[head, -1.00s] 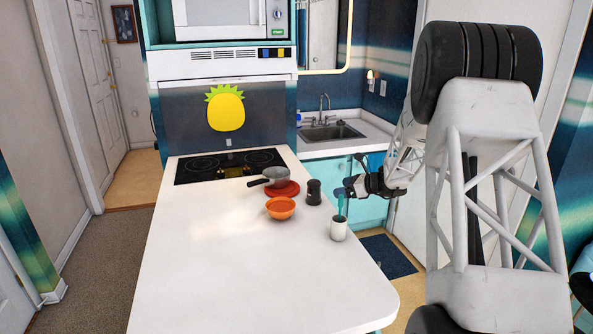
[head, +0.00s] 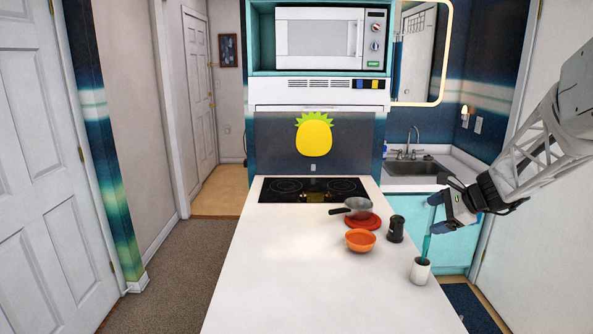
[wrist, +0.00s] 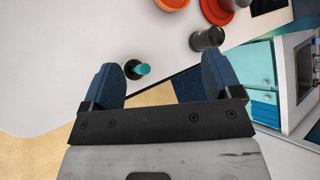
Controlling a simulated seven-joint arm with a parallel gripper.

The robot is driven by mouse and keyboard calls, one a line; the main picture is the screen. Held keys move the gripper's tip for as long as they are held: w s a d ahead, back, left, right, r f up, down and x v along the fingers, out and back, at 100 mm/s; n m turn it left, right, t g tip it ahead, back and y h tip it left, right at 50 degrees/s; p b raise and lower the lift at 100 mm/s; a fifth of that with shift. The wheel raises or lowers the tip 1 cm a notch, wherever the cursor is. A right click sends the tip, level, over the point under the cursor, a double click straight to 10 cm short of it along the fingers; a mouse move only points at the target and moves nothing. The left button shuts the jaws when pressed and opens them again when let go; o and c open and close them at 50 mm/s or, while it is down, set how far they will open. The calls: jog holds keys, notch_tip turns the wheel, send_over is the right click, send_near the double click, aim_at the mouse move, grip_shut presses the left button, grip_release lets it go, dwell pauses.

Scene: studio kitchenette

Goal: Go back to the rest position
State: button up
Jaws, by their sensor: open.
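My gripper (head: 442,214) is open and empty, with blue fingers, above the right edge of the white counter (head: 300,285). It also shows at the bottom of the wrist view (wrist: 160,78). A white cup (head: 420,271) stands upright on the counter below the gripper. A teal-handled utensil (head: 427,245) stands in the cup, its handle reaching up towards the fingers. In the wrist view the handle's end (wrist: 141,69) appears between the fingers, nearer the left one; I cannot tell whether they touch.
An orange bowl (head: 360,240), a dark pepper mill (head: 396,229) and a grey pan (head: 356,207) over a red trivet (head: 370,222) stand left of the cup. The cooktop (head: 312,190) and sink (head: 411,168) lie behind. The counter's front left is clear.

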jog(key=s+a+r+n+g+h, duration=0.15)
jog(key=s+a+n, duration=0.25)
jog(key=s+a, duration=0.5)
jog(key=s+a+n+h, duration=0.2)
jog(key=s+a+n, duration=0.1)
jog(key=s, duration=0.7)
jog(key=s+a+f+n+g+h, duration=0.1)
jog(key=s+a+n, duration=0.3)
jog(key=s, duration=0.6)
jog(key=s+a+f+n+g+h, duration=0.1)
jog(key=s+a+n+h, duration=0.2)
jog(key=s+n, duration=0.4)
jog(key=s, duration=0.3)
jog(key=shift+s+a+f, duration=0.15)
jog(key=shift+a+f, duration=0.1)
